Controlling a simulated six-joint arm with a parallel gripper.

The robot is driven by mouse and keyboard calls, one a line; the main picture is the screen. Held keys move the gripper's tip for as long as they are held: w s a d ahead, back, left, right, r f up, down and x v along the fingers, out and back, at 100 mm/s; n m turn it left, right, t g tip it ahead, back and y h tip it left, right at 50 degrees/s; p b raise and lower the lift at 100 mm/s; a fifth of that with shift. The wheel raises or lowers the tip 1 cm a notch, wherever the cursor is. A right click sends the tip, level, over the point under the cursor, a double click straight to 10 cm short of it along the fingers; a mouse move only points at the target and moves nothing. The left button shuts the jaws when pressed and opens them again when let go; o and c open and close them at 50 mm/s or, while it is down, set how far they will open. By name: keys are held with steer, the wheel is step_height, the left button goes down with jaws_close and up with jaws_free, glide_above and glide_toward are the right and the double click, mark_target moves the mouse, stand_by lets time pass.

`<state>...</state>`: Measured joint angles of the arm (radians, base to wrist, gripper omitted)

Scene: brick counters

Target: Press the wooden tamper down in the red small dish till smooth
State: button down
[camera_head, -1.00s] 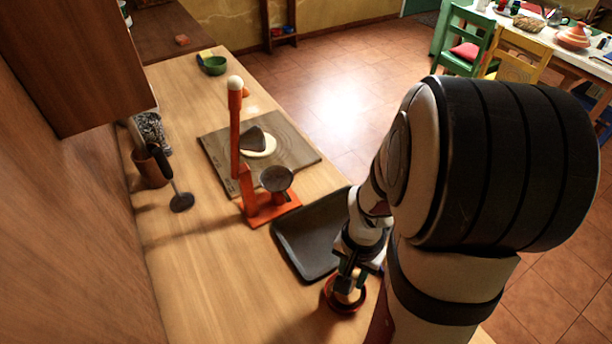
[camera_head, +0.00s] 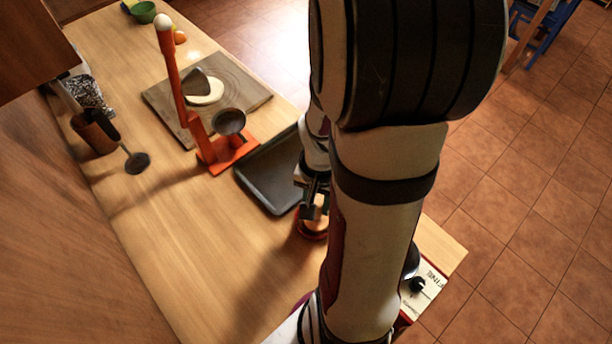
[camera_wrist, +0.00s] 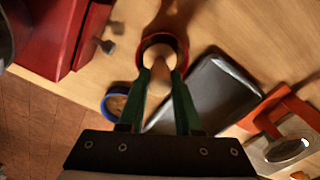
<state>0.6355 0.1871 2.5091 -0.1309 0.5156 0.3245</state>
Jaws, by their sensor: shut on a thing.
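The red small dish (camera_head: 306,231) stands on the wooden counter, just in front of the dark tray; its rim also shows in the wrist view (camera_wrist: 177,43). My gripper (camera_wrist: 161,70) is shut on the wooden tamper (camera_wrist: 159,82), with one green finger on each side of it. In the wrist view the tamper's far end is at or inside the dish. Whether it touches the contents cannot be told. In the head view my gripper (camera_head: 313,208) is directly over the dish, and my arm hides part of it.
A dark tray (camera_head: 262,178) lies beside the dish. An orange press (camera_head: 222,150) stands behind it. A red machine (camera_wrist: 62,38) and a blue-rimmed round container (camera_wrist: 116,101) are near the dish. The counter to the left (camera_head: 190,240) is clear.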

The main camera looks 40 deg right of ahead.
steer(key=shift+f, duration=0.95)
steer(key=shift+r, duration=1.05)
steer(key=shift+f, duration=1.05)
steer(key=shift+r, duration=1.05)
